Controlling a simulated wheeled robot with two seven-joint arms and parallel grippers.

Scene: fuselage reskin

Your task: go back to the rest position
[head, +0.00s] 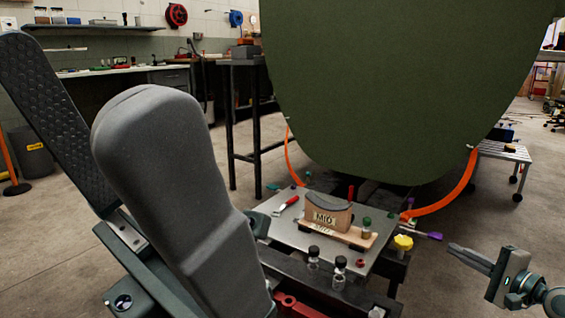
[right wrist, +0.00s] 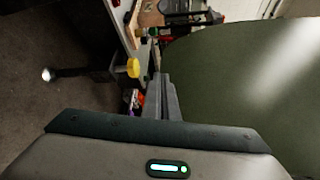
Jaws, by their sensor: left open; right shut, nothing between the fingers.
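My right gripper (head: 453,247) is at the lower right of the head view, its fingers together and pointing left, beside the small work table and apart from it. In the right wrist view its fingers (right wrist: 161,82) are shut with nothing between them. My left arm fills the left foreground of the head view as large grey and black links.
A large dark green fuselage panel (head: 400,80) hangs over the small work table (head: 285,232). The table bears a wooden block (head: 328,216), a red-handled tool (head: 286,206) and small bottles (head: 339,272). A yellow knob (head: 403,242) sticks out nearby.

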